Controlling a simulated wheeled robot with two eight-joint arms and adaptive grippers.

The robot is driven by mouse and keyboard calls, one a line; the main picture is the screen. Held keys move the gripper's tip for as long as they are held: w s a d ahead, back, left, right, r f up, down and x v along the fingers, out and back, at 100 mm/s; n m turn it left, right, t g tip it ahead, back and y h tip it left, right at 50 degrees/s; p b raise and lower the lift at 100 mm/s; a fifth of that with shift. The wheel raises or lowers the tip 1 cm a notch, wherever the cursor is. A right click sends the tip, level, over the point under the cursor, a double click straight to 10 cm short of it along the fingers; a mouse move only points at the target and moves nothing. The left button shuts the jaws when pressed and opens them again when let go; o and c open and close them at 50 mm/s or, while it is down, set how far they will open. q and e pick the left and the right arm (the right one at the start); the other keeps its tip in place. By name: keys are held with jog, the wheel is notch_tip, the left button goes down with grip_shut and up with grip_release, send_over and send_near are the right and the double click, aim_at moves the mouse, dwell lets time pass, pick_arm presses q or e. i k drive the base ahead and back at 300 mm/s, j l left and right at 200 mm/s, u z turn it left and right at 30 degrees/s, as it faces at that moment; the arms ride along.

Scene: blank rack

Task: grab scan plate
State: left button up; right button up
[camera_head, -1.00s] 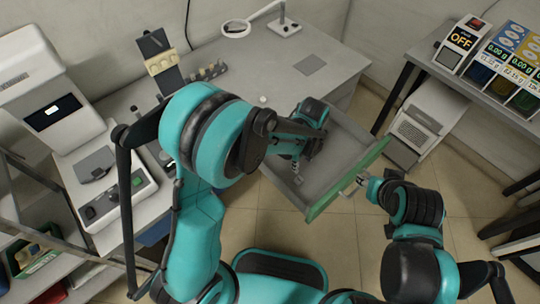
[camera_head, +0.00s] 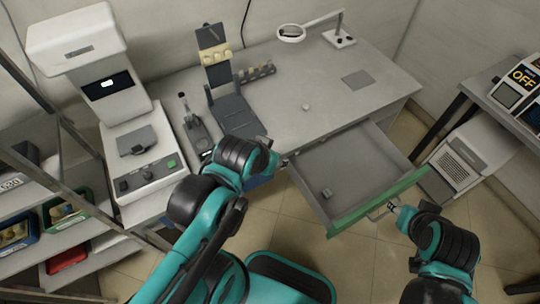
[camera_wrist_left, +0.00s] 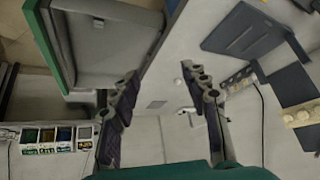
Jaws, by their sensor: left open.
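No object is clearly marked as a scan plate. A flat grey square (camera_head: 357,79) lies on the desk, and it also shows in the left wrist view (camera_wrist_left: 157,104). A small grey block (camera_head: 327,193) sits in the open drawer (camera_head: 345,160). My left gripper (camera_wrist_left: 163,88) is open and empty, with its fingers wide apart above the desk side. In the head view its fingers are mostly hidden near the drawer's left edge. My right gripper (camera_head: 392,208) is at the handle of the green drawer front (camera_head: 345,218); its jaws are too small to judge.
The desk (camera_head: 300,75) carries a dark stand with a tan holder (camera_head: 215,55), a small light knob (camera_head: 306,107) and a magnifier lamp (camera_head: 291,33). A white machine (camera_head: 140,150) stands left, beside a shelf with bins.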

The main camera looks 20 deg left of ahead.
aim_at(135, 141)
jog(key=u, duration=2.2)
